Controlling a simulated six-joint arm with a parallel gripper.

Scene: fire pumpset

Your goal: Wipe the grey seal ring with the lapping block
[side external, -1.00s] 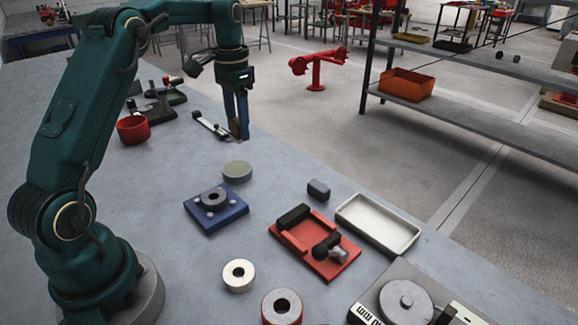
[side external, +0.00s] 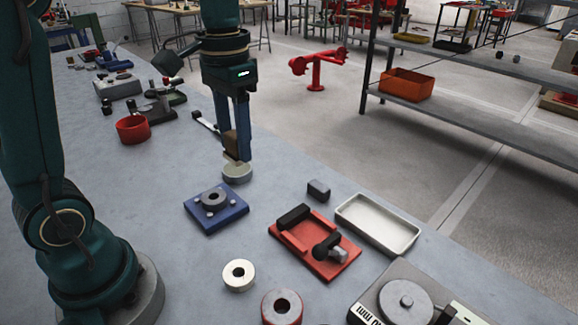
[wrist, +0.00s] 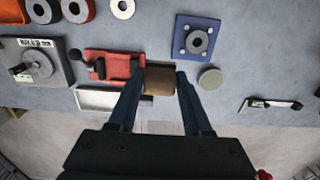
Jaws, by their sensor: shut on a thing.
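The grey seal ring (side external: 214,197) sits on a blue square fixture (side external: 207,219) with small posts around it. The ring also shows in the wrist view (wrist: 198,41). My gripper (side external: 238,150) is shut on the brown lapping block (side external: 230,145), which fills the space between the fingers in the wrist view (wrist: 160,80). I hold the block upright in the air, beyond and slightly right of the ring in the side view and apart from it. The block overlaps the edge of a pale round disc (side external: 237,173) in that view.
A red fixture with a black clamp (side external: 329,262), a white tray (side external: 378,225) and a small dark block (side external: 318,190) lie right of the blue fixture. A white ring (side external: 238,276) and a red-rimmed ring (side external: 282,308) lie in front. A red bowl (side external: 132,129) stands at left.

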